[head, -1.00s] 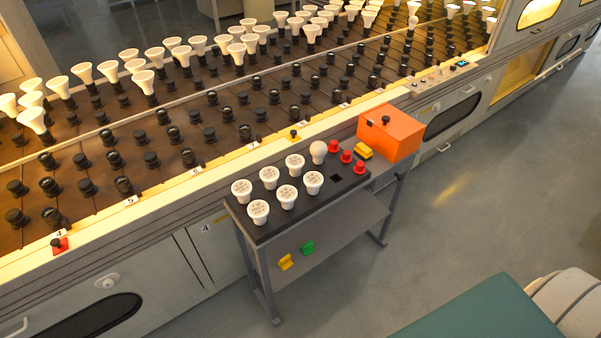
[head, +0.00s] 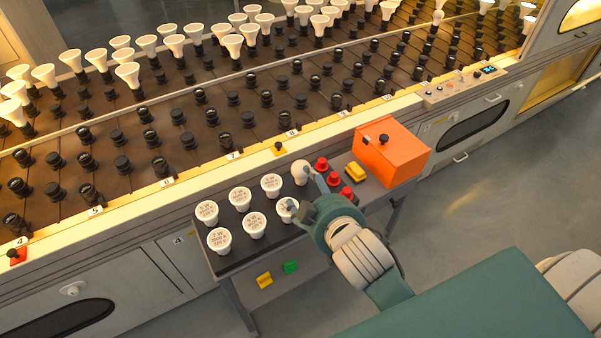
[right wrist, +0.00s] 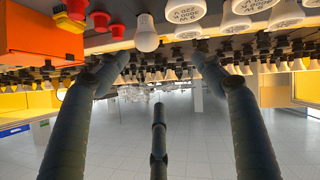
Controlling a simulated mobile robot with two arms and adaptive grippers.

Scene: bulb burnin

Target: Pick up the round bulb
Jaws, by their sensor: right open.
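The round bulb (head: 300,173) is a white globe in the back row of the dark-topped cart, at the right end of the flat-faced bulbs. It also shows at the top of the right wrist view (right wrist: 147,38), upside down in that picture. My right gripper (head: 308,196) is over the cart just in front of the round bulb, open and empty. In the right wrist view its fingers (right wrist: 160,68) are spread, with the bulb beyond their tips. I see no contact. Part of one flat-faced bulb is hidden behind the gripper. My left gripper is out of view.
Several flat-faced white bulbs (head: 241,198) stand left of the round bulb. Red knobbed pieces (head: 333,179), a yellow block (head: 355,171) and an orange box (head: 392,155) stand to its right. Behind runs the long rack's ledge (head: 262,155) with many sockets.

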